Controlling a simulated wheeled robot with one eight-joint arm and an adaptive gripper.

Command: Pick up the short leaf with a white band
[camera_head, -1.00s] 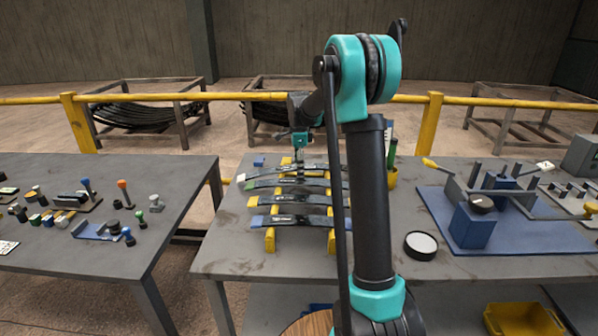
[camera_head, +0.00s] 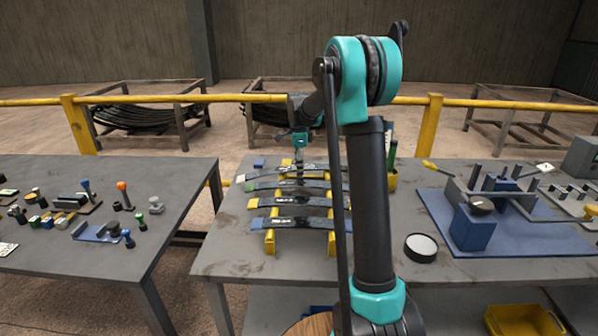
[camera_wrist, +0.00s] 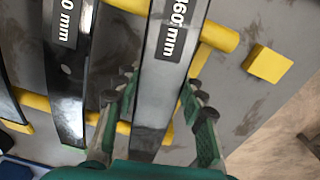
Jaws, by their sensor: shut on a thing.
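The leaf with a white band at its left end (camera_head: 240,178) is the farthest of the leaves on the yellow rack in the head view. My gripper (camera_head: 299,165) is over the middle of it, pointing down. In the wrist view, this dark leaf (camera_wrist: 166,85) carries a label ending in "60 mm" and runs between my two fingers (camera_wrist: 152,112). The fingers are shut on it from both sides. Its white band is not visible in the wrist view. I cannot tell whether the leaf is clear of the rack.
Nearer leaves have green (camera_head: 250,186), yellow (camera_head: 253,203) and blue (camera_head: 257,221) ends. The green-ended leaf (camera_wrist: 68,75) lies close beside the held one. A black round can (camera_head: 421,247) and a blue fixture board (camera_head: 455,235) are to the right. A yellow block (camera_wrist: 267,63) lies nearby.

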